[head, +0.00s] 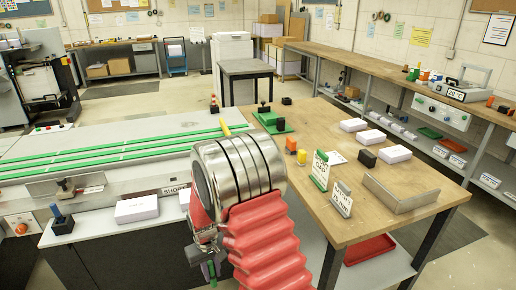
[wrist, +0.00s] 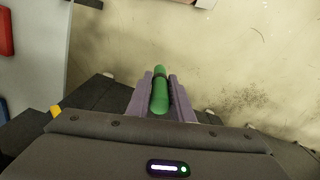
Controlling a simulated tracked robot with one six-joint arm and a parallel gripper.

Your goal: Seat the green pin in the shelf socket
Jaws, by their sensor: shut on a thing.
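The green pin (wrist: 160,88) is held between the purple fingers of my gripper (wrist: 160,77) in the wrist view. The fingers are shut on its sides. Bare floor shows beyond it, and the pin touches nothing else that I can see. In the head view my gripper is largely hidden behind my arm, low in the gap between the left machine and the wooden table; a small green bit, likely the pin, shows at its lower end. I cannot make out the shelf socket for certain in either view.
The wooden table (head: 330,205) carries white boxes, a metal tray (head: 401,194) and upright signs. Its lower shelf holds a red tray (head: 370,248). On the left machine's ledge, a black block with a blue peg (head: 60,219) stands near a white box (head: 137,209).

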